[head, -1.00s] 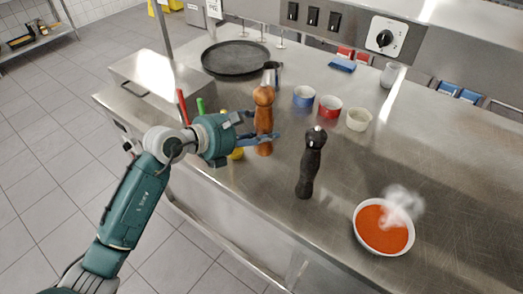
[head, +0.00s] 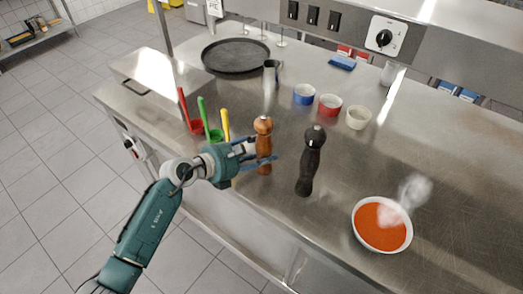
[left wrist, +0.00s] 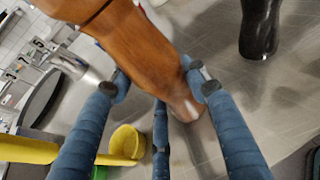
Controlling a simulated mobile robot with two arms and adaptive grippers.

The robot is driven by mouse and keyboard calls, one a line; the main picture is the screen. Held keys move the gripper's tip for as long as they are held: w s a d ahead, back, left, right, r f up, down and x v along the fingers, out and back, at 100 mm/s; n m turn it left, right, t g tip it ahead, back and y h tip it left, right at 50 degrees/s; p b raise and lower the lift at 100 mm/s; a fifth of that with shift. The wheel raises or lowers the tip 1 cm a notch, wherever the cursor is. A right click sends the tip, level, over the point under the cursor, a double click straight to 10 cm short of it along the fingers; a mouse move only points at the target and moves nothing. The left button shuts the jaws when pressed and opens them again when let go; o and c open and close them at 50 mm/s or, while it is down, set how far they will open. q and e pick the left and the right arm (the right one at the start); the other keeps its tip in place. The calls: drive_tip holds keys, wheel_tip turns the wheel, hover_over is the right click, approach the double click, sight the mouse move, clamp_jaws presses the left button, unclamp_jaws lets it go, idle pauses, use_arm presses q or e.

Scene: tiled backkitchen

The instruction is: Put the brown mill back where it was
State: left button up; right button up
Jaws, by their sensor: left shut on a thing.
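The brown mill (head: 263,128) is a wooden pepper mill, upright near the front edge of the steel counter. My left gripper (head: 263,152) is shut around its lower body. In the left wrist view the brown mill (left wrist: 140,45) lies between the blue fingers (left wrist: 158,82). I cannot tell whether its base touches the counter. A black mill (head: 311,160) stands upright just to its right; it also shows in the left wrist view (left wrist: 260,25). My right gripper is not in view.
A bowl of steaming orange soup (head: 382,226) stands at front right. Red (head: 195,127), green (head: 214,135) and yellow-handled (head: 225,122) scoops are left of the mill. Behind are a steel jug (head: 271,74), a dark round pan (head: 236,55) and blue, red and cream ramekins (head: 304,95).

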use_arm(q)
drive_tip(key=o, duration=1.1)
drive_tip(key=shift+f, duration=0.15)
drive_tip(key=o, duration=0.5)
drive_tip(key=shift+c, duration=0.2)
drive_tip(key=shift+r, duration=0.2)
drive_tip(key=b+v, duration=0.2)
drive_tip(key=v, duration=1)
